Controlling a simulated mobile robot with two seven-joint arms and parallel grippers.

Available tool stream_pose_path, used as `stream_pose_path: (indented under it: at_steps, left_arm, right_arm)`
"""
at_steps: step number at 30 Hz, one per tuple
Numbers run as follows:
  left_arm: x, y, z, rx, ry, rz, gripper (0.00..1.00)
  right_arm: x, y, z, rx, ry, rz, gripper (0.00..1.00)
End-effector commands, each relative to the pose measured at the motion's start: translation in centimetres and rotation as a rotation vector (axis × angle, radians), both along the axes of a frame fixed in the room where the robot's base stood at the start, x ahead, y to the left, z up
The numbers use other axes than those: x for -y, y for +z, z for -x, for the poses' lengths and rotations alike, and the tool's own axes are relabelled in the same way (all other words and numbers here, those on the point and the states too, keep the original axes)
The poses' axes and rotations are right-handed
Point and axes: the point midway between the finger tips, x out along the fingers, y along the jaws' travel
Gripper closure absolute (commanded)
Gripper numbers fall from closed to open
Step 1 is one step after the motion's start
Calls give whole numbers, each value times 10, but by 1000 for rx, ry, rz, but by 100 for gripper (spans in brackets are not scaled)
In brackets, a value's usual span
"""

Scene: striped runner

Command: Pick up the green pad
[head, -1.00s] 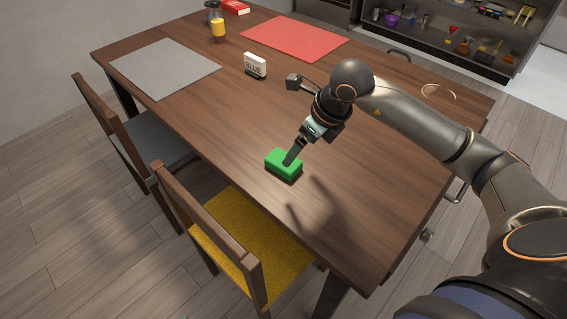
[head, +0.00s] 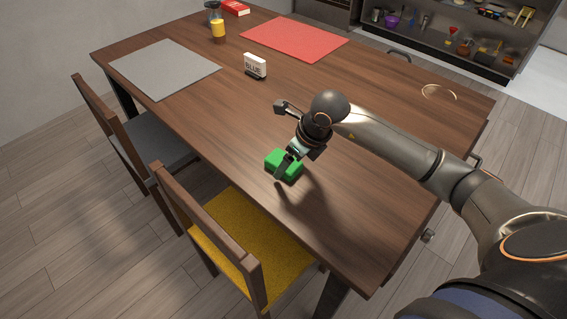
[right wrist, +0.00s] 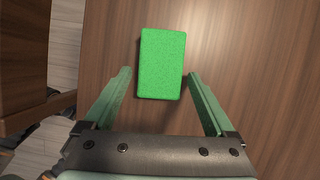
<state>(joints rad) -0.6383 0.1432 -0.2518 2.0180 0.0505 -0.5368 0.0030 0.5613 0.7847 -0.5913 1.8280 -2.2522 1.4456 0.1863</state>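The green pad (head: 283,162) is a small block lying on the wooden table near its front edge, partly covered by my right gripper in the head view. In the right wrist view the pad (right wrist: 162,63) shows whole, just past and between the fingertips. My right gripper (right wrist: 159,72) is open, with one finger on each side of the pad's near end and a gap on both sides. In the head view the right gripper (head: 282,172) is low over the pad. My left gripper is not in view.
The wooden table (head: 350,190) is clear around the pad. A white block marked BLUE (head: 255,66), a grey mat (head: 165,69), a red mat (head: 294,39) and a yellow jar (head: 218,28) are farther back. Chairs with grey and yellow (head: 250,240) seats stand at the front edge.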

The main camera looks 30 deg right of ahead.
Motion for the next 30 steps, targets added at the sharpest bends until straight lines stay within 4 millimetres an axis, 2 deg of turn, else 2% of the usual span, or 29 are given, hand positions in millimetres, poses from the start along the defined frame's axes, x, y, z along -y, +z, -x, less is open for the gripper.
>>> stream_pose_path:
  at_steps: [2, 19, 30]
  left_arm:
    - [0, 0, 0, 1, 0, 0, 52]
    - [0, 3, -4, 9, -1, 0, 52]
    - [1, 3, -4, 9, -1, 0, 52]
  right_arm:
    - [0, 0, 0, 0, 0, 0, 20]
    - [0, 1, 0, 0, 0, 0, 84]
    - [0, 7, -1, 2, 0, 0, 85]
